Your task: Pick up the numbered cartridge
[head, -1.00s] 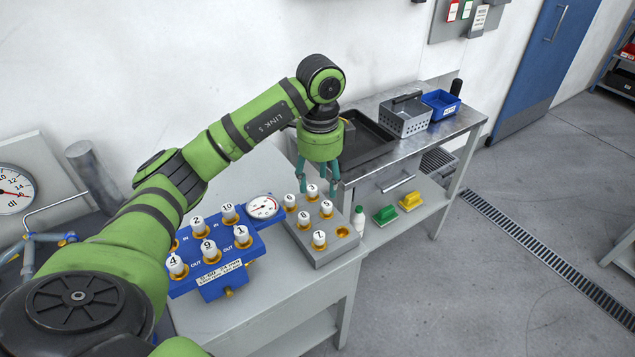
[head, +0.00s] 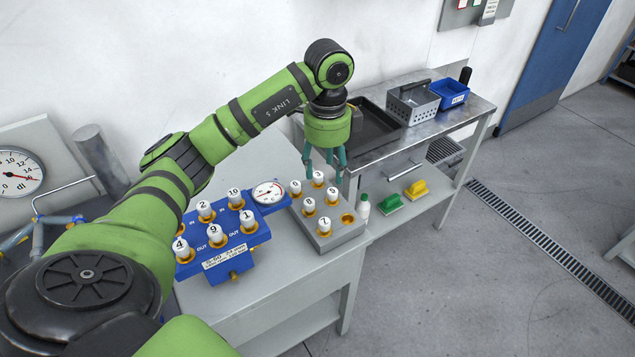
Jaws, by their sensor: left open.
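White numbered cartridges with gold collars stand in two fixtures. The grey block (head: 333,238) holds several, among them cartridge 3 (head: 318,178), cartridge 5 (head: 332,195) and cartridge 7 (head: 324,224). One gold-rimmed socket (head: 347,218) in it is empty. The blue manifold (head: 250,238) holds several more, among them cartridge 4 (head: 182,247), cartridge 9 (head: 215,235) and cartridge 1 (head: 247,219). My left gripper (head: 325,170) points down with its teal fingers apart at the block's far end, by cartridge 3. I cannot tell whether the fingers surround it. My right gripper is not in view.
A steel table behind bears a dark tray (head: 372,130), a perforated grey basket (head: 413,104) and a blue bin (head: 450,93). A white bottle (head: 362,206), a green brush (head: 390,203) and a yellow brush (head: 416,189) are on its lower shelf.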

